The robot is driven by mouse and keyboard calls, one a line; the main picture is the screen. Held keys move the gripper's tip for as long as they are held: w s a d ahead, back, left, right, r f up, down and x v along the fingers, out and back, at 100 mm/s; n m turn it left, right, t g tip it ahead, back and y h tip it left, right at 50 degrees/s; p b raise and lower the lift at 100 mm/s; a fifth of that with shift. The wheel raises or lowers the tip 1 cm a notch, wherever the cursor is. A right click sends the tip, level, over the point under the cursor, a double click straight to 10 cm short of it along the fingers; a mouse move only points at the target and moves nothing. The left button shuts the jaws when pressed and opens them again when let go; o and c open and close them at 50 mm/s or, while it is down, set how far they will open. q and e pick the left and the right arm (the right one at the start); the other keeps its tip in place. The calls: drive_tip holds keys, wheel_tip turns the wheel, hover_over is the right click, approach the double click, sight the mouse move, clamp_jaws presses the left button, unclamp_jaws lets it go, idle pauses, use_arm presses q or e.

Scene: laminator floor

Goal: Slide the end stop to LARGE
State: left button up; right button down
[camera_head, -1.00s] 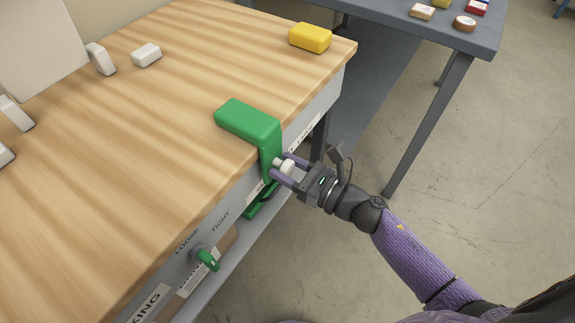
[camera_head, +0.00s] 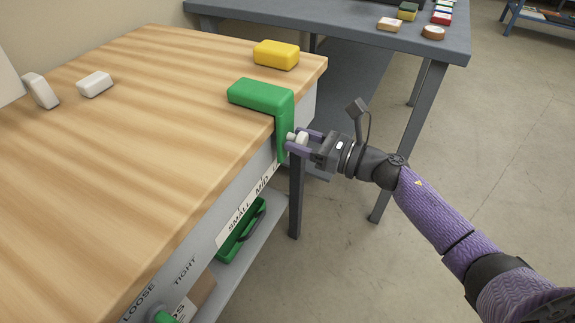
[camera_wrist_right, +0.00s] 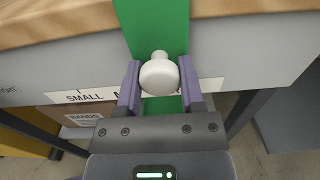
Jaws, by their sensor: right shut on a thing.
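The green end stop (camera_head: 262,95) hooks over the wooden bench top's front edge near its far right corner. Its green upright (camera_wrist_right: 153,27) fills the top middle of the right wrist view. My right gripper (camera_head: 297,143) is shut on the stop's white knob (camera_wrist_right: 159,74), with one purple finger on each side. A white scale label (camera_head: 250,203) on the bench front reads SMALL and MID to the left of the stop. The label's far end is hidden by the stop and gripper. My left gripper is not in view.
A yellow block (camera_head: 276,54) sits on the bench just beyond the stop. White blocks (camera_head: 95,84) lie farther left. A green clamp knob (camera_head: 163,317) is by LOOSE and TIGHT. A grey table (camera_head: 340,22) stands behind; open floor lies right.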

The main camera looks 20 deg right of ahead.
drive_tip(key=shift+w+d+f, duration=0.1)
drive_tip(key=shift+w+d, duration=0.4)
drive_tip(key=shift+d, duration=0.25)
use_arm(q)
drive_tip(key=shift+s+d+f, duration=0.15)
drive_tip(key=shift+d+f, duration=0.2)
use_arm(e)
drive_tip(key=shift+r, duration=0.2)
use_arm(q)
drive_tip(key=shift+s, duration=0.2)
use_arm(e)
drive_tip(key=shift+c, duration=1.1)
unclamp_jaws()
drive_tip(key=shift+w+d, duration=0.15)
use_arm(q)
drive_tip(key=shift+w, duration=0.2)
use_arm(e)
drive_tip(key=shift+f, duration=0.1)
